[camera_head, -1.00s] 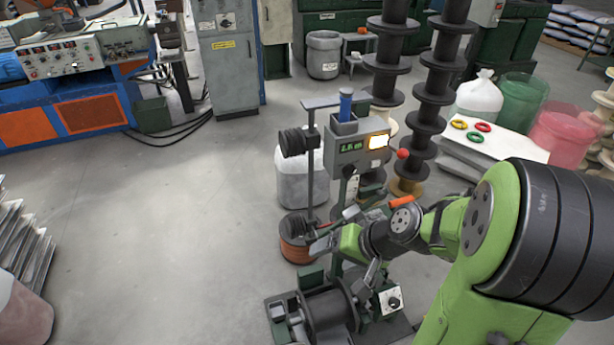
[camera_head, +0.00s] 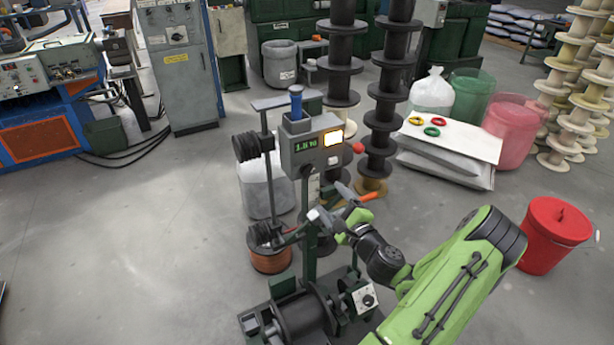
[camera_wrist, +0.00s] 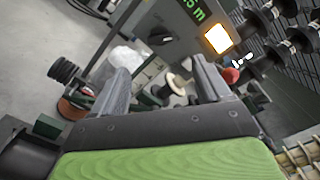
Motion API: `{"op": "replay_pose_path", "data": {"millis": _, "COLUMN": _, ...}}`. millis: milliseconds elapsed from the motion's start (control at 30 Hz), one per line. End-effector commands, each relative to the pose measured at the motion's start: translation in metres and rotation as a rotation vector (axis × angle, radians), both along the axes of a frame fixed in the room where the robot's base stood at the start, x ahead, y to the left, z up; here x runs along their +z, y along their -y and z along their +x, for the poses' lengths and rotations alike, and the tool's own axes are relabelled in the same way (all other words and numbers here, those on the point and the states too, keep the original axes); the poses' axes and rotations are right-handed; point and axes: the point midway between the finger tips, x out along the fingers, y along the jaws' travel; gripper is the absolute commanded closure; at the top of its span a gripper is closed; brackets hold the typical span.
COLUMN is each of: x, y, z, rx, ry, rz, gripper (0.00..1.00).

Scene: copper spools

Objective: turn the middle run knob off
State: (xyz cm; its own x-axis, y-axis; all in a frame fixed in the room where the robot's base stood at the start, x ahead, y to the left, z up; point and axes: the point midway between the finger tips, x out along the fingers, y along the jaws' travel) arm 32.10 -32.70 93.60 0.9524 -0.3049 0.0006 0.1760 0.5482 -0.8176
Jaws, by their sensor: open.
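A black knob (camera_head: 368,300) sits on a white plate at the lower right of the spool machine. Another black knob (camera_wrist: 158,35) is on the grey control box in the wrist view. I cannot tell for sure which one is the middle run knob. The grey control box (camera_head: 311,147) has a green lit display and a glowing yellow-white lamp (camera_head: 333,137). My gripper (camera_head: 330,202) is open, in front of the post below the box and above the lower knob. In the wrist view nothing is gripped between its fingers (camera_wrist: 160,80), and both knobs are clear of them.
A red ball-ended lever (camera_head: 358,148) sticks out right of the box. A dark spool (camera_head: 303,318) lies on the machine base, and a copper spool (camera_head: 270,258) stands at its left. Tall spool stacks rise behind. A red bucket (camera_head: 555,235) stands right of my arm; floor at left is clear.

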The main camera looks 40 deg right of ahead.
Motion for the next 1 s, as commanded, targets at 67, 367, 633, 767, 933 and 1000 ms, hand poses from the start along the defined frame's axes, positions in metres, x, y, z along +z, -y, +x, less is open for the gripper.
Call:
{"op": "replay_pose_path", "data": {"millis": 67, "x": 0.002, "y": 0.005, "z": 0.022, "rx": 0.004, "ry": 0.002, "rz": -0.008, "gripper": 0.23}}
{"op": "replay_pose_path", "data": {"millis": 367, "x": 0.003, "y": 0.027, "z": 0.091, "rx": 0.003, "ry": 0.001, "rz": -0.007, "gripper": 0.23}}
{"op": "replay_pose_path", "data": {"millis": 633, "x": 0.001, "y": 0.036, "z": 0.116, "rx": 0.000, "ry": 0.000, "rz": -0.001, "gripper": 0.23}}
{"op": "replay_pose_path", "data": {"millis": 767, "x": 0.001, "y": 0.036, "z": 0.116, "rx": 0.001, "ry": -0.001, "rz": -0.001, "gripper": 0.23}}
{"op": "replay_pose_path", "data": {"millis": 933, "x": 0.000, "y": 0.036, "z": 0.116, "rx": 0.001, "ry": -0.001, "rz": -0.001, "gripper": 0.39}}
{"op": "replay_pose_path", "data": {"millis": 1000, "x": 0.000, "y": 0.036, "z": 0.116, "rx": 0.001, "ry": -0.001, "rz": -0.001, "gripper": 0.49}}
